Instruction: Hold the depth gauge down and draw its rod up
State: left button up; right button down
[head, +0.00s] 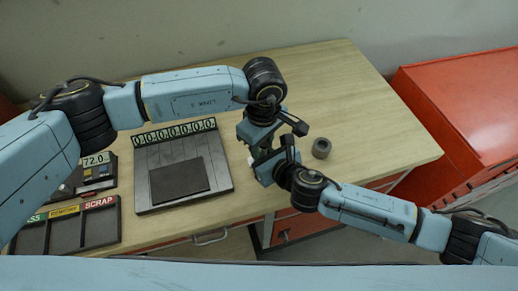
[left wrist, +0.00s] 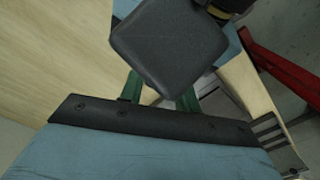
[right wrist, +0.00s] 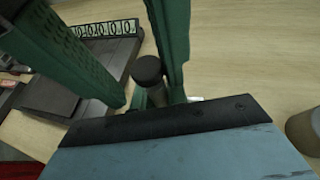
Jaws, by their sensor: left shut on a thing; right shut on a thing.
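My left gripper (head: 257,146) and my right gripper (head: 266,163) meet close together over the bench, right of the grey plate. In the right wrist view a dark round-topped cylinder (right wrist: 148,70), seemingly the depth gauge's rod, stands between the green fingers. My right gripper is shut on it. In the left wrist view a dark rounded square (left wrist: 168,42) covers the fingertips, and green finger parts show below it. My left gripper is shut on what seems to be the gauge's body, mostly hidden in every view. Whether the gauge touches the bench cannot be told.
A grey ring-shaped part (head: 321,148) stands right of the grippers. A grey plate with a row of dials (head: 143,190) lies left. A 72.0 display (head: 97,160) and labelled bins (head: 110,225) are further left. A red cabinet (head: 455,110) stands right. The back bench is clear.

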pick_arm(q)
jog(key=shift+w+d+r, duration=0.15)
jog(key=shift+d+r, duration=0.1)
jog(key=shift+r, duration=0.25)
jog(key=c, duration=0.3)
jog(key=shift+r, duration=0.45)
jog(key=o, duration=1.7)
jog(key=shift+a+f, duration=0.1)
jog(key=shift+a, duration=0.05)
jog(key=shift+r, duration=3.05)
jog(key=shift+c, duration=0.5)
